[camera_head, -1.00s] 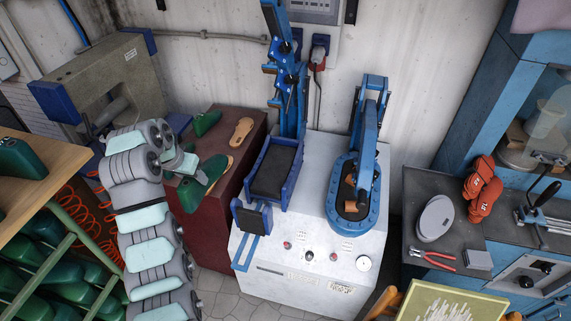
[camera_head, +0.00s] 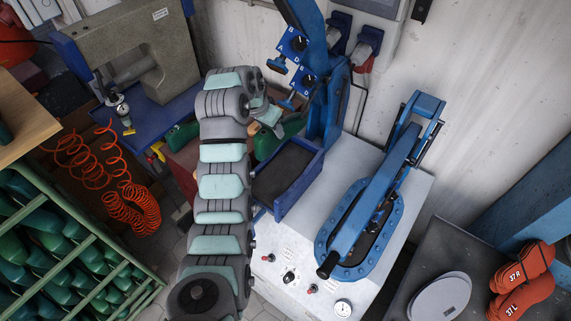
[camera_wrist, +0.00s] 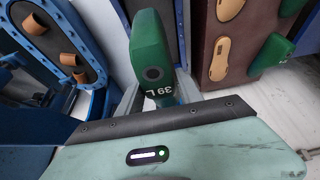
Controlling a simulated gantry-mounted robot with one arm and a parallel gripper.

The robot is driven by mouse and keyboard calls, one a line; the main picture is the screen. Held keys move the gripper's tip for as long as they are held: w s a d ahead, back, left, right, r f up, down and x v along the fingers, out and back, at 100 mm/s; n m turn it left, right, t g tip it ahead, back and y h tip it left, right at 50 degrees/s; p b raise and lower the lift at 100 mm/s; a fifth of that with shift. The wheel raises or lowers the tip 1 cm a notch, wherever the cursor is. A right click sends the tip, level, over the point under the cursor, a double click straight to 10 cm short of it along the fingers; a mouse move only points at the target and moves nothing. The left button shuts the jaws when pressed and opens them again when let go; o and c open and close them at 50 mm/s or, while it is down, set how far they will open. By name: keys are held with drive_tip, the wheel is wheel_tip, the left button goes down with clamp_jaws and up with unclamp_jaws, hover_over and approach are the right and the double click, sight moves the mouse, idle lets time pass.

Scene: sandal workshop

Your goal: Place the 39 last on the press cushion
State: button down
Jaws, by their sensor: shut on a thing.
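The green last marked "39 L" (camera_wrist: 152,45) is held by my gripper (camera_wrist: 155,90), which is shut on it, in the wrist view. In the head view the held green last (camera_head: 281,135) shows beside my gripper (camera_head: 268,118), partly hidden by my arm. The press cushion (camera_head: 285,168) is a dark pad in a blue-framed tray on the white press. The last is above and behind the tray's far left side in the picture, and appears apart from the cushion.
The blue press upright (camera_head: 325,115) stands close to the right of my gripper. A second, oval press station (camera_head: 345,240) with a blue lever is at right. The red-brown cabinet (camera_wrist: 228,75) carries tan insoles and another green last. A grey bench (camera_head: 450,250) holds red sandals.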

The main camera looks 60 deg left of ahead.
sight(262, 153)
drive_tip(key=shift+s+f+p, duration=0.1)
drive_tip(key=shift+f+p, duration=0.75)
drive_tip(key=shift+f, duration=8.2)
drive_tip(key=shift+d+f, duration=0.1)
drive_tip(key=shift+f, duration=0.15)
drive_tip(key=c, duration=0.7)
unclamp_jaws()
drive_tip(key=shift+r, duration=0.1)
drive_tip(key=shift+c, duration=0.2)
drive_tip(key=shift+s+r, duration=0.1)
drive_tip(key=shift+r, duration=0.35)
drive_tip(key=b+v, duration=0.1)
drive_tip(key=v, duration=1)
drive_tip(key=shift+s+r, duration=0.1)
drive_tip(key=shift+r, duration=0.1)
